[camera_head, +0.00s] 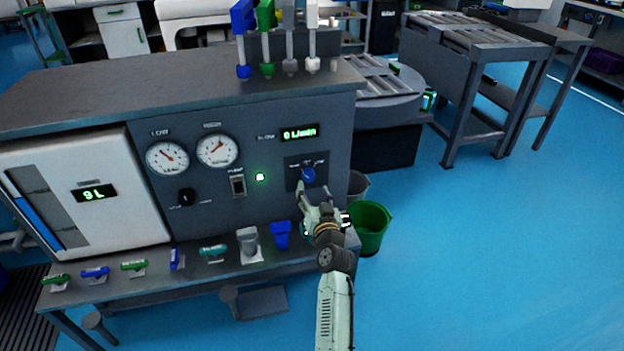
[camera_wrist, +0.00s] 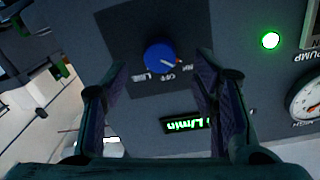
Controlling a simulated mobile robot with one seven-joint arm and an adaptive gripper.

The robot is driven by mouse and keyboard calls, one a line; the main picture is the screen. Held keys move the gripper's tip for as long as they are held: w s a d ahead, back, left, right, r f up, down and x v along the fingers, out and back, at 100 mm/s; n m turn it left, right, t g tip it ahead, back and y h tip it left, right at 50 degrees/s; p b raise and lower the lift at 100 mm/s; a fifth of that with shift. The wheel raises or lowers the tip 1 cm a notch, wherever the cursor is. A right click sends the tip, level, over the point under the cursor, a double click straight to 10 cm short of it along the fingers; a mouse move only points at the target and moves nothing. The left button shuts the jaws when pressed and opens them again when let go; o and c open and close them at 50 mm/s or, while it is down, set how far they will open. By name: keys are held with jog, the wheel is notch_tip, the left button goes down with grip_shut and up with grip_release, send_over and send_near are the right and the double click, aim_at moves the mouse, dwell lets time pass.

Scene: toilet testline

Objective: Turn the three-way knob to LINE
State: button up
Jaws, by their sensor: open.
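The three-way knob is a round blue knob (camera_head: 308,174) on a dark plate at the right of the grey panel. In the wrist view the knob (camera_wrist: 158,55) lies ahead between my fingers, with OFF and LINE lettered beside it. A thin reddish mark on it points down and right in that view, nearest the OFF lettering; its exact setting is hard to tell. My gripper (camera_head: 312,190) is open just in front of and below the knob. In the wrist view its fingers (camera_wrist: 160,70) stand apart on either side, with no clear contact.
A flow display (camera_head: 299,133) reads 0 l/min above the knob. A lit green lamp (camera_head: 260,177) and a pump switch (camera_head: 238,185) are left of it. Several coloured valve handles line the ledge below.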

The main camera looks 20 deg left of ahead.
aim_at(309, 179)
jog(key=shift+x, duration=2.8)
jog(key=shift+c, duration=0.4)
jog(key=c, duration=1.1)
